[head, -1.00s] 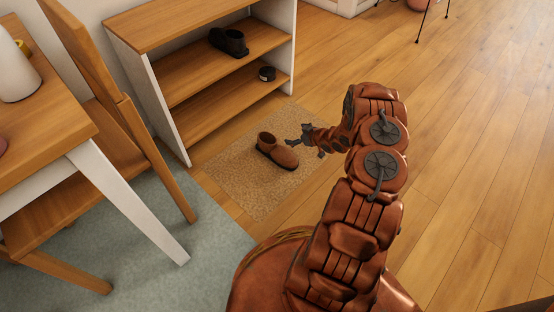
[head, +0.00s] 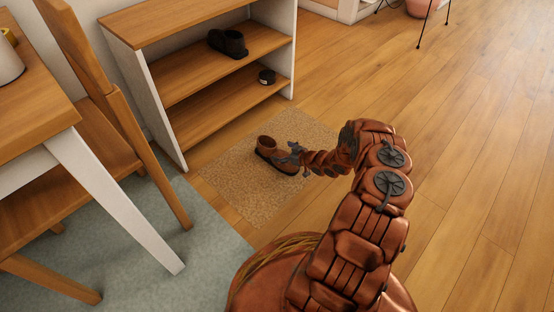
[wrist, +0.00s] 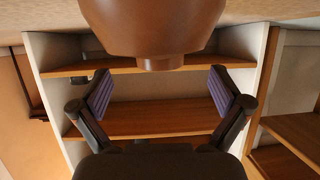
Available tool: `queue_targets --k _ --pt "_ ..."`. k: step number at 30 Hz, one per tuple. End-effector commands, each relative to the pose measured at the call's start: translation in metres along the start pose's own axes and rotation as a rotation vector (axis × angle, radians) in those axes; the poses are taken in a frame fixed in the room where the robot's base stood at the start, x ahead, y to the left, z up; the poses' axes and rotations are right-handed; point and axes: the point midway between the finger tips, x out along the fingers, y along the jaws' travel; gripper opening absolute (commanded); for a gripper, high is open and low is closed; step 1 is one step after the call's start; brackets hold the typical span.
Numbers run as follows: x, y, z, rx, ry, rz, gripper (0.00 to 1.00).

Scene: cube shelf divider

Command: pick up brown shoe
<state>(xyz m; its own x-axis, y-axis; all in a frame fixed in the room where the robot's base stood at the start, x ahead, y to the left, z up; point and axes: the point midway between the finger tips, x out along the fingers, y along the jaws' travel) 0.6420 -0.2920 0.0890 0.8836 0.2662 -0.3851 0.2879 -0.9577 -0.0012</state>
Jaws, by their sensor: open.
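The brown shoe (head: 265,143) stands on the tan mat in the head view, its toe partly hidden behind my gripper (head: 292,155). In the wrist view the shoe (wrist: 152,25) fills the top middle, large and close, seen upside down. My gripper's two fingers (wrist: 162,84) are spread apart there, and the space between their tips is empty. The shoe lies beyond the tips, roughly centred between them. I cannot tell whether a finger touches it.
The tan mat (head: 235,185) lies before a wooden shelf (head: 205,75) holding a dark shoe (head: 228,43) and a small black object (head: 267,76). A chair (head: 130,130) and white-legged table (head: 105,195) stand left. Floor at right is clear.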

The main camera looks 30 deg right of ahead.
Motion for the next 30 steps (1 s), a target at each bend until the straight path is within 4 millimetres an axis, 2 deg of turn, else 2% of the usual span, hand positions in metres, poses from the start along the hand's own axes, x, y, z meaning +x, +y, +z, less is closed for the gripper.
queue_targets --k 3,6,14,30 --pt "0.018 0.001 0.003 -0.004 0.006 0.000 1.00" --pt "0.028 0.001 0.002 -0.003 0.005 0.000 1.00" --pt "0.030 0.001 0.000 -0.001 0.002 0.001 1.00" --pt "0.030 0.000 0.000 -0.001 0.002 0.000 0.45"
